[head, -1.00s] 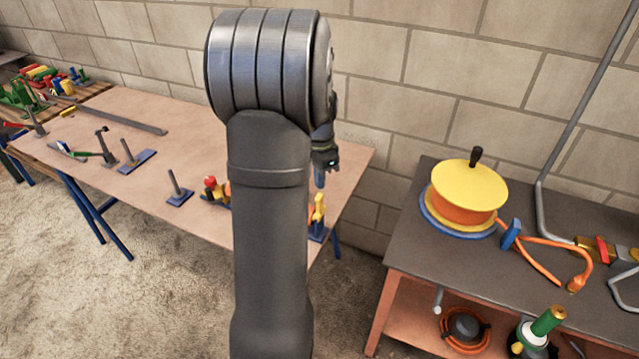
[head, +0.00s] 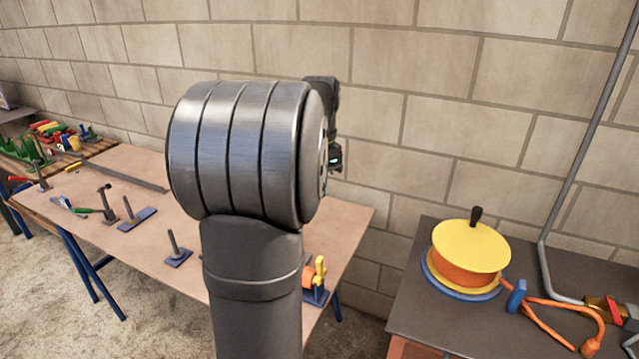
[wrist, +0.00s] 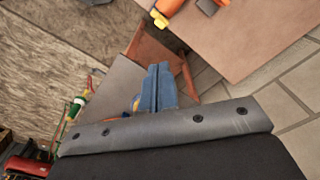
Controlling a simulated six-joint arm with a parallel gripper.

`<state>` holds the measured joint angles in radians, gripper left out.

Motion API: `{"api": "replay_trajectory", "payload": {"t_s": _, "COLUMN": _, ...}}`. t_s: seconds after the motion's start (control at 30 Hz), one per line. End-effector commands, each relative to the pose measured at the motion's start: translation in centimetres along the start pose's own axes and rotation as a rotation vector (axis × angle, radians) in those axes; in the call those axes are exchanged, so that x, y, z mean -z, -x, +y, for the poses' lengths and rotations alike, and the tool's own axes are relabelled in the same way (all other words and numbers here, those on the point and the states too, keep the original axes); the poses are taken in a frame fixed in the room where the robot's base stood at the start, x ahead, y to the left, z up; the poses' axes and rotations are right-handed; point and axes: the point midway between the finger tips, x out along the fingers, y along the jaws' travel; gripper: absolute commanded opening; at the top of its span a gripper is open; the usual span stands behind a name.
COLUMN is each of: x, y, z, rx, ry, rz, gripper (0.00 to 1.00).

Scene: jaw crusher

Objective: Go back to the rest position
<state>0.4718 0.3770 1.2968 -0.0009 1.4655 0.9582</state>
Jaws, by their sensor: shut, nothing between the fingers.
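My gripper shows in the wrist view (wrist: 158,88) as two blue fingers pressed side by side, with nothing between them. In the head view, my dark wrist is up against the block wall, above the right end of the wooden table (head: 345,225). My large grey arm joint stands in front and hides part of the table. The fingers cannot be made out clearly in the head view.
A yellow-orange reel (head: 468,255) sits on the dark bench (head: 405,300) at right. A yellow and orange tool (head: 316,280) stands at the table's right end. Several tools lie at the table's left. A grey pipe (head: 575,180) runs up the wall.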

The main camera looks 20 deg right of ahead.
Motion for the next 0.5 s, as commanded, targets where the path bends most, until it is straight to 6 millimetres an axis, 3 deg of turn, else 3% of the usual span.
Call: {"api": "replay_trajectory", "payload": {"t_s": 0.5, "x": 0.00, "y": 0.28, "z": 0.01, "rx": 0.000, "ry": 0.000, "rz": 0.000, "gripper": 0.00}}
